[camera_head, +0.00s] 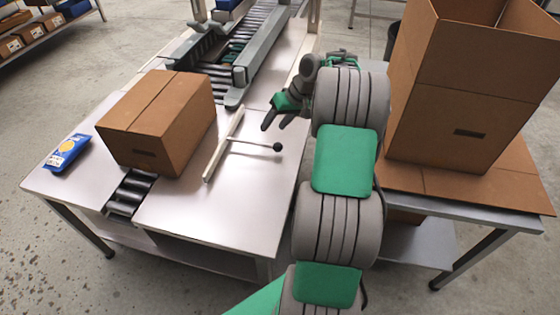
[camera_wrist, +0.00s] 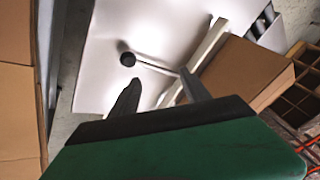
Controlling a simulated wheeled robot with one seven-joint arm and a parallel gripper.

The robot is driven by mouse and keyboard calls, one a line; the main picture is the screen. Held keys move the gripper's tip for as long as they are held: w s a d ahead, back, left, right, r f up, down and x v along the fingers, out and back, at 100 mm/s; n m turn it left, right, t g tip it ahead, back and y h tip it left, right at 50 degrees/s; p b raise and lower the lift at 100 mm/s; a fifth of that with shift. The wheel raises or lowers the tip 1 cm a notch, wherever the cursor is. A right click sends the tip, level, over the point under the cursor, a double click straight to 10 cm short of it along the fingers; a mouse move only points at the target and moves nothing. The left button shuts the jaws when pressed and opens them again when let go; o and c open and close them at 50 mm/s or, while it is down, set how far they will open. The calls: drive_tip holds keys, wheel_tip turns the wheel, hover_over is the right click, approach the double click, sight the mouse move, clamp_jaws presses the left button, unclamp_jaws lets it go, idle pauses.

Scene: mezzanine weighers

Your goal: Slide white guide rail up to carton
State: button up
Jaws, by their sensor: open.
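The white guide rail (camera_head: 224,145) lies on the metal table, to the right of the closed brown carton (camera_head: 160,120), with a gap between them at the near end. A thin rod with a black ball knob (camera_head: 278,147) sticks out from the rail to the right. My gripper (camera_head: 272,125) is open and empty, above the table beyond the knob. In the wrist view, the knob (camera_wrist: 127,59) shows past the left fingertip, the rod runs right to the rail (camera_wrist: 205,45), and the carton (camera_wrist: 245,72) is beyond the rail.
Rollers (camera_head: 130,192) run under the carton, and a conveyor with grey side guides (camera_head: 240,75) stands behind. A large open carton (camera_head: 460,90) stands on a side table at the right.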

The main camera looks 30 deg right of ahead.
drive_tip(key=b, duration=0.1)
approach(281, 145)
wheel_tip(281, 145, down, 2)
drive_tip(key=w, duration=0.1)
drive_tip(key=shift+t+y, duration=0.3)
drive_tip(key=x, duration=0.8)
drive_tip(key=shift+s+a+f+b, duration=0.1)
drive_tip(key=shift+a+f+b, duration=0.1)
drive_tip(key=shift+b, duration=0.1)
drive_tip(key=shift+c, duration=0.3)
drive_tip(key=shift+r, duration=0.1)
drive_tip(key=c, duration=0.6)
drive_tip(key=shift+d, duration=0.1)
clamp_jaws()
drive_tip(key=shift+d, duration=0.1)
